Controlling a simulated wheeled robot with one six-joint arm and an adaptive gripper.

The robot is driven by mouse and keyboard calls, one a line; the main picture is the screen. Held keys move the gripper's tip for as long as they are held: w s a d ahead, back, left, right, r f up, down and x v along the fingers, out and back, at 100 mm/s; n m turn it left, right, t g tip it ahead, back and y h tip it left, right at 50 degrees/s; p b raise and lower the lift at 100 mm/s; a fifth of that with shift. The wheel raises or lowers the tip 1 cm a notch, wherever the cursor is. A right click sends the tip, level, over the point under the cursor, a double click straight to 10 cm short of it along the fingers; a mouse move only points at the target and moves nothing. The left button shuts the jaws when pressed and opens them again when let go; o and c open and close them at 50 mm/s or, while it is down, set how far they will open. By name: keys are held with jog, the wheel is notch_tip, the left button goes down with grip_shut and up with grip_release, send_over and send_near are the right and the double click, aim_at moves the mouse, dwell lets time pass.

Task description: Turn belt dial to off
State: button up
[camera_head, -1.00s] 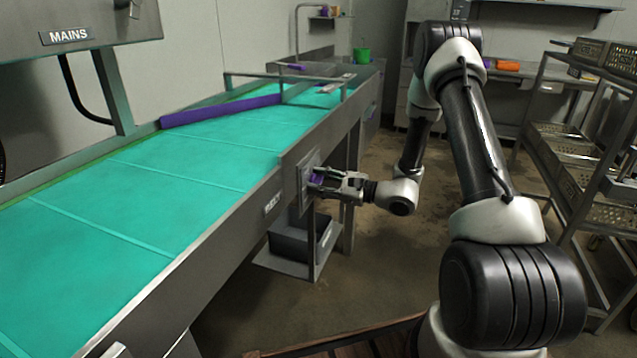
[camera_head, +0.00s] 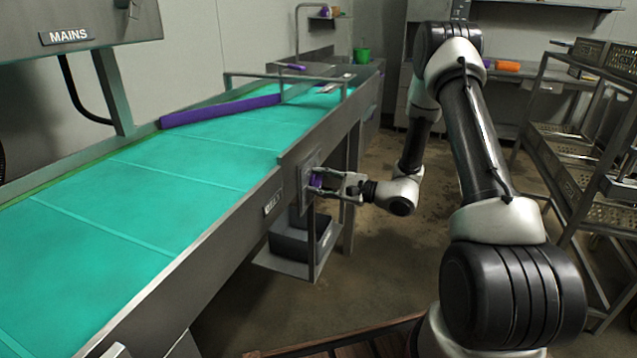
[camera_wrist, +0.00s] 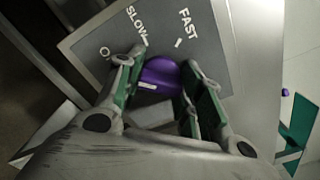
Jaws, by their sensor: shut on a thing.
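The belt dial (camera_wrist: 160,76) is a purple knob on a grey plate (camera_wrist: 95,45) fixed to the conveyor's side. The plate carries the words SLOW and FAST and a mark like an O, each with a tick. A pale line on the knob's face shows in the wrist view; which tick it points to I cannot tell. My gripper (camera_wrist: 163,88) has its green-padded fingers on both sides of the knob and is shut on it. In the head view, my gripper (camera_head: 318,186) is at the plate, with the purple dial (camera_head: 316,180) between its fingers.
The conveyor's green belt (camera_head: 150,190) runs along the left, with a purple bar (camera_head: 220,111) across it. A BELT label (camera_head: 272,202) is left of the plate. A dark bin (camera_head: 300,243) sits below. A rack (camera_head: 585,150) stands at right.

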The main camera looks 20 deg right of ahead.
jog(key=o, duration=1)
jog(key=v, duration=1.2)
